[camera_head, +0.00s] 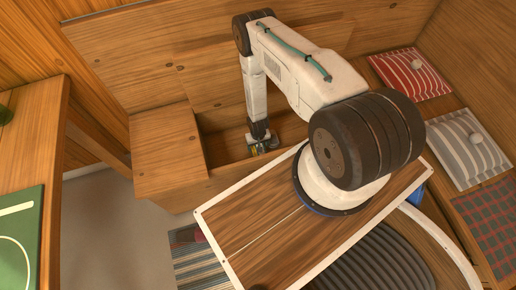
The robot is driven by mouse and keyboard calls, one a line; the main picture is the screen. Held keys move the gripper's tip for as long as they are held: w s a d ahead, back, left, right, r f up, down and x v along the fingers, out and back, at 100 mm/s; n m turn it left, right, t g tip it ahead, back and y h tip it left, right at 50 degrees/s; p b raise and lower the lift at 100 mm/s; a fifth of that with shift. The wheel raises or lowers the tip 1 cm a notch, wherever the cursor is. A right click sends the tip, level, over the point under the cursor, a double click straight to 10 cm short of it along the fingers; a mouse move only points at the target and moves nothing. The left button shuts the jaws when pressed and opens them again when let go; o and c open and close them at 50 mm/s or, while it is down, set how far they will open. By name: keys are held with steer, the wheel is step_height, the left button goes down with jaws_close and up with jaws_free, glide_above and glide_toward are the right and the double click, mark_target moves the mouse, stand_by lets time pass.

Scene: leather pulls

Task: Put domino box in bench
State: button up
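The wooden bench (166,145) runs along the back wall. A section of its seat is open, showing a recess left of and below my arm. My gripper (263,146) points down into this open recess. A small dark thing with yellowish patches shows at its fingertips. It may be the domino box, but it is too small to tell it from the fingers. I cannot tell whether the fingers are open or shut on it. No other domino box is clearly visible.
A red striped cushion (410,75) and a grey striped cushion (467,149) lie on the right-hand bench. A wooden table with a green mat (22,238) stands at the left. A striped rug (198,262) lies on the floor, with clear floor to its left.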

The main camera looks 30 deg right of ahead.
step_height(320, 180, up, 8)
steer(key=shift+d+f, duration=0.1)
stand_by(0.4)
